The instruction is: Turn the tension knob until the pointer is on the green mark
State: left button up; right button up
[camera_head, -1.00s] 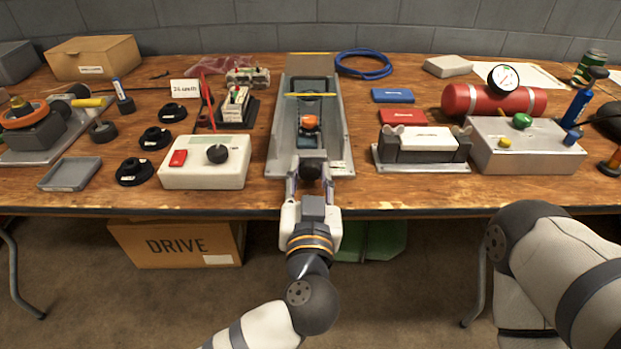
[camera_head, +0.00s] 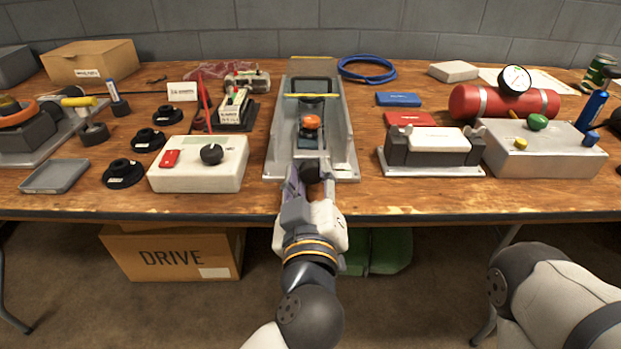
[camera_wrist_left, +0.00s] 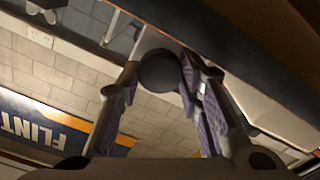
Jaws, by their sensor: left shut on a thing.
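The tension knob (camera_head: 312,171) is a dark round knob at the near end of a long grey metal fixture (camera_head: 345,150). The fixture holds an orange-topped part and has a yellow bar across it. My left gripper (camera_head: 311,177) is shut on the knob, one finger on each side, and is rolled over. In the left wrist view the knob (camera_wrist_left: 160,70) is a dark disc between the purple-padded fingers (camera_wrist_left: 160,76). I cannot make out the pointer or the green mark. My right gripper is out of view; only part of that arm shows at lower right.
Left of the fixture stands a white box (camera_head: 200,180) with a red switch and black dial. Right of it are a clamp block (camera_head: 432,148) and a grey box (camera_head: 545,158) with coloured knobs. Bare wood lies along the table's front edge (camera_head: 420,200).

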pick_arm(q)
jog(key=shift+f, duration=0.25)
jog(key=o, duration=0.8)
jog(key=shift+c, duration=0.2)
jog(key=shift+o, duration=0.4)
jog(key=shift+r, duration=0.1)
jog(key=s, duration=1.2)
